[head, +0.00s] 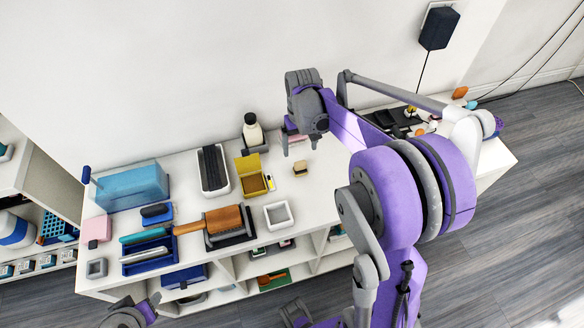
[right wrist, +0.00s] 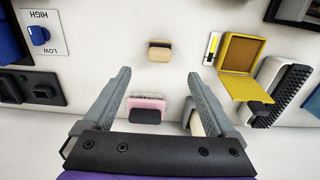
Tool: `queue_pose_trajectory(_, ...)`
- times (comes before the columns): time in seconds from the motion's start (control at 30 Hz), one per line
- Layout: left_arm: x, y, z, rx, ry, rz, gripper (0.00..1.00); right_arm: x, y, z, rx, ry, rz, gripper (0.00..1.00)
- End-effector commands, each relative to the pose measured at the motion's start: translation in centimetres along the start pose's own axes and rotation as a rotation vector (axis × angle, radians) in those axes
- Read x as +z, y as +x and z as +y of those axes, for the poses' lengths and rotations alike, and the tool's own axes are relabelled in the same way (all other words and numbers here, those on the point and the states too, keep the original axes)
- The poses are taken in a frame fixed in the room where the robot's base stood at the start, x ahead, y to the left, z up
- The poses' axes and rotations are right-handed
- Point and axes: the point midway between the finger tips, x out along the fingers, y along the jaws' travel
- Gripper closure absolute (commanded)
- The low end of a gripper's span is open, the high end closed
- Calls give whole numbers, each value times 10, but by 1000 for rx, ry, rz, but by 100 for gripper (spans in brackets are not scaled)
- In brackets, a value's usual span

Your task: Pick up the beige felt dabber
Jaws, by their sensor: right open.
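The beige felt dabber (head: 299,168) is a small tan block on the white counter, right of the yellow open box. My right gripper (head: 301,140) hangs above the back of the counter, just behind the dabber. In the right wrist view its two fingers (right wrist: 157,74) are spread apart with nothing gripped. A grey and purple part of my left arm (head: 130,314) shows at the bottom left; its jaws are not clear.
A yellow box (head: 252,184), a black-bristled brush (head: 213,170) and a cream bottle (head: 253,130) stand left of the dabber. A pink block (right wrist: 147,103) lies near the fingers. A white square tray (head: 278,215) is in front. Bare counter surrounds the dabber.

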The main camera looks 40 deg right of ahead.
Motion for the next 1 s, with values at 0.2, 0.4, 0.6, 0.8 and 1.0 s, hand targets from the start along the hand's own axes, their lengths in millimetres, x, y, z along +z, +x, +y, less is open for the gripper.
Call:
queue_pose_trajectory(0.2,2,2,0,0,0,-1,50,0,28,0,0,-1,1,9)
queue_pose_trajectory(0.4,2,2,0,0,0,-1,50,3,46,0,0,-1,2,9)
queue_pose_trajectory(0.6,2,3,0,0,0,-2,50,5,75,0,0,-1,2,9)
queue_pose_trajectory(0.8,3,3,0,0,0,-2,50,6,82,0,0,-1,2,9)
queue_pose_trajectory(1.0,2,3,0,0,0,-2,50,6,82,0,0,-1,2,21)
